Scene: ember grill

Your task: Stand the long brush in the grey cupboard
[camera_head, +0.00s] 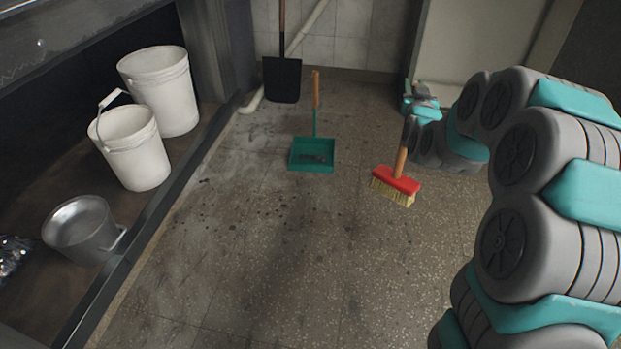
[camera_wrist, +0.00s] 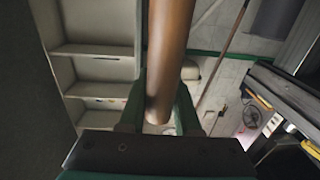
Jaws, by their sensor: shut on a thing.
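The long brush has a red head with pale bristles (camera_head: 396,186) and a brown wooden handle. My gripper (camera_head: 412,104) is shut on the handle, with the head hanging below it, tilted a little. I cannot tell whether the bristles touch the floor. In the wrist view the handle (camera_wrist: 170,45) stands between the green fingers of my gripper (camera_wrist: 159,108). A pale grey cupboard-like body (camera_head: 475,45) stands at the upper right, behind my gripper and partly hidden by my arm. Pale shelves (camera_wrist: 97,52) at the left of the wrist view seem to be its inside.
A green dustpan (camera_head: 312,154) with dark debris stands on the floor left of the brush. A black shovel (camera_head: 282,80) leans at the back wall. White buckets (camera_head: 160,90) (camera_head: 132,148) and a metal pot (camera_head: 82,230) stand on the left shelf. The middle floor is clear.

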